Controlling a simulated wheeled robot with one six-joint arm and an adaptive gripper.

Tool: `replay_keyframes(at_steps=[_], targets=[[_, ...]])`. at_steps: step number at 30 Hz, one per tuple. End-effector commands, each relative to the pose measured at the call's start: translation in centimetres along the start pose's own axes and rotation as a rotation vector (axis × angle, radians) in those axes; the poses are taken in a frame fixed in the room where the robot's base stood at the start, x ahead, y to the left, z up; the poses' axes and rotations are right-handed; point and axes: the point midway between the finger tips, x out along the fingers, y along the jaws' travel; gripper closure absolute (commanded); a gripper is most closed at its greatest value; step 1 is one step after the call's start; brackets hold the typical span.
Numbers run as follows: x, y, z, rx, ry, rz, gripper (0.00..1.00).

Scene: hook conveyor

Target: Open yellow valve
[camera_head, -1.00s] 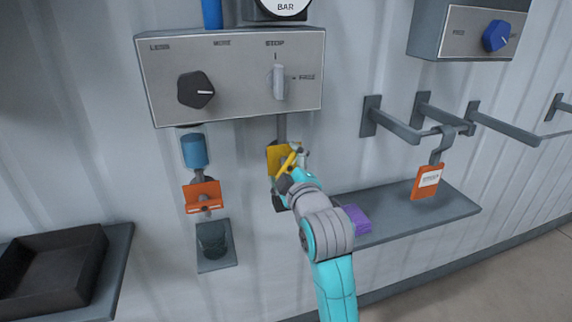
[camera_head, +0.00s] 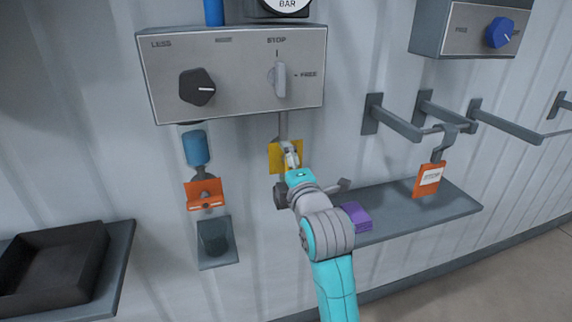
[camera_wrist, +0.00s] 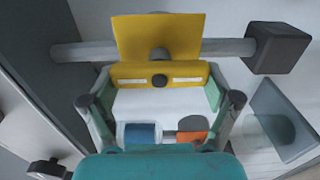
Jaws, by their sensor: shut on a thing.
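The yellow valve has a square yellow backing plate (camera_head: 277,158) on a grey vertical pipe below the control panel. In the wrist view the plate (camera_wrist: 160,38) lies behind the pipe, and the yellow handle (camera_wrist: 159,73), with a dark centre bolt, runs about parallel to the pipe. My gripper (camera_head: 291,158) is at the valve and hides most of the handle in the head view. In the wrist view, my gripper's (camera_wrist: 160,84) fingers are at both ends of the handle, shut on it.
The control panel (camera_head: 240,95) with a black knob and grey switch is above. A blue cylinder (camera_head: 196,148) and orange plate (camera_head: 206,194) are to the left. A shelf (camera_head: 415,210) with a purple block (camera_head: 355,217) is right. A black tray (camera_head: 50,265) is lower left.

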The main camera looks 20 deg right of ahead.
Motion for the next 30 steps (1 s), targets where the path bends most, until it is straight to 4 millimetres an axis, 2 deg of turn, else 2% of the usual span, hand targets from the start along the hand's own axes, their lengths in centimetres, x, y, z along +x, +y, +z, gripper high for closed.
replay_keyframes(at_steps=[12,13,14,25,30], targets=[[0.0,-0.2,0.0,-0.009,0.0,-0.004,0.47],[0.0,-0.2,0.0,-0.009,0.0,-0.004,0.05],[0.0,-0.2,0.0,-0.009,0.0,-0.004,0.0],[-0.1,-0.1,0.0,-0.007,0.0,-0.001,0.0],[-1.8,0.0,0.0,-0.007,0.0,0.0,0.0]])
